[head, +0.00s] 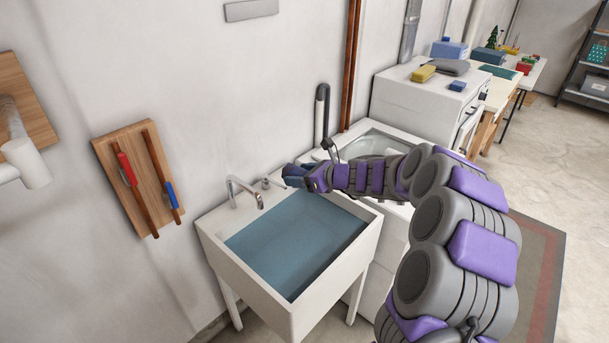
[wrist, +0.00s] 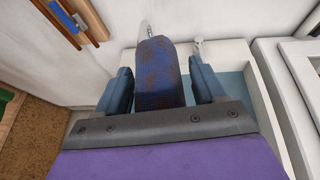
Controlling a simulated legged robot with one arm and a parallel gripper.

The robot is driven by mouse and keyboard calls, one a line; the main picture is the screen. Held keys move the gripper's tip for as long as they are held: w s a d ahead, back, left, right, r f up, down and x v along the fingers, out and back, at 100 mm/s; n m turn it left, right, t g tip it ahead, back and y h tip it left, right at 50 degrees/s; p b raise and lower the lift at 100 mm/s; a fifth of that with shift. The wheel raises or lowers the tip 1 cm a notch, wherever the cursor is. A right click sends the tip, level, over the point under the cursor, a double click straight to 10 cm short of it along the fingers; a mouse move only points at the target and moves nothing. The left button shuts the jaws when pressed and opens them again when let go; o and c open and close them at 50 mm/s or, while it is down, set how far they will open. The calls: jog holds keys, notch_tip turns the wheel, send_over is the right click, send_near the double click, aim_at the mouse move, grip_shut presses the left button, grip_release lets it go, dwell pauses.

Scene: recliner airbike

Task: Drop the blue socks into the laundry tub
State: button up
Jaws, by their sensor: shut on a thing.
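The laundry tub (head: 280,296) is a white basin on legs against the wall, with blue-grey water or lining inside and a metal faucet (head: 243,190) at its back. My gripper (head: 294,174) is above the back right part of the tub. In the wrist view, my gripper (wrist: 160,88) is shut on the blue socks (wrist: 160,72), a dark blue bundle with brownish spots between the two fingers. The tub's white rim (wrist: 270,100) shows below and to the right of the fingers. In the head view the socks are hard to tell from the gripper.
A white cabinet (head: 412,105) holds a yellow block (head: 423,74) and a grey folded cloth (head: 447,67). A wooden rack (head: 135,175) hangs on the left wall.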

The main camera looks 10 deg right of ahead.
jog(key=f+b, duration=0.1)
jog(key=d+f+b, duration=0.1)
jog(key=f, duration=0.1)
jog(key=shift+d+f+b, duration=0.15)
jog(key=shift+d+b, duration=0.3)
jog(key=shift+a, duration=0.15)
jog(key=o, duration=0.6)
jog(key=shift+a, duration=0.25)
jog(key=o, duration=0.3)
jog(key=shift+a, duration=0.3)
jog(key=shift+o, duration=1)
jog(key=shift+d, duration=0.45)
jog(key=p+v, duration=0.4)
jog(key=v, duration=1.3)
jog(key=shift+d, duration=0.2)
